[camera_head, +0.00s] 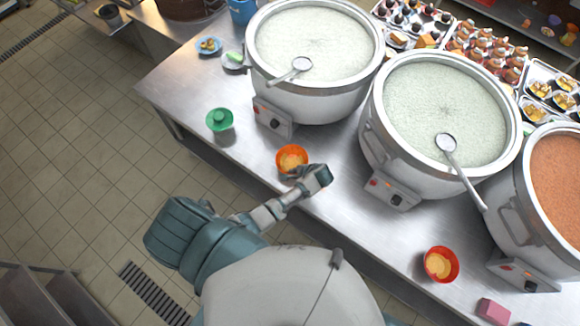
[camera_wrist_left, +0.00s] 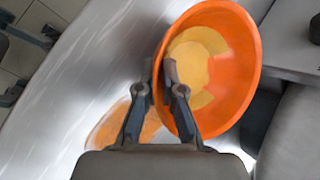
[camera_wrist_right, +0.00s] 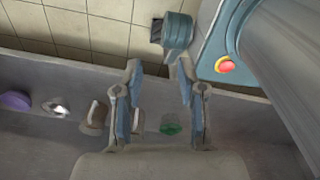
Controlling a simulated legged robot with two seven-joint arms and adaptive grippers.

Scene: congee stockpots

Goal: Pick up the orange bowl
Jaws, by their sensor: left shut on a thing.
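The orange bowl (camera_head: 291,155), with a yellow-orange inside, is at the front edge of the steel counter, in front of the left pot. My left gripper (camera_head: 299,171) is at its near rim. In the left wrist view the bowl (camera_wrist_left: 235,75) fills the upper right, and my left gripper (camera_wrist_left: 162,75) is shut on its rim. An orange reflection (camera_wrist_left: 118,125) shows on the counter beside it; I cannot tell whether the bowl is clear of the counter. My right gripper (camera_wrist_right: 160,70) is open and empty in the right wrist view; I cannot make it out in the head view.
Large pots of pale congee (camera_head: 315,45) (camera_head: 445,110) and one of reddish food (camera_head: 558,180) stand behind. A red-orange bowl (camera_head: 441,264) and pink block (camera_head: 493,311) are to the right.

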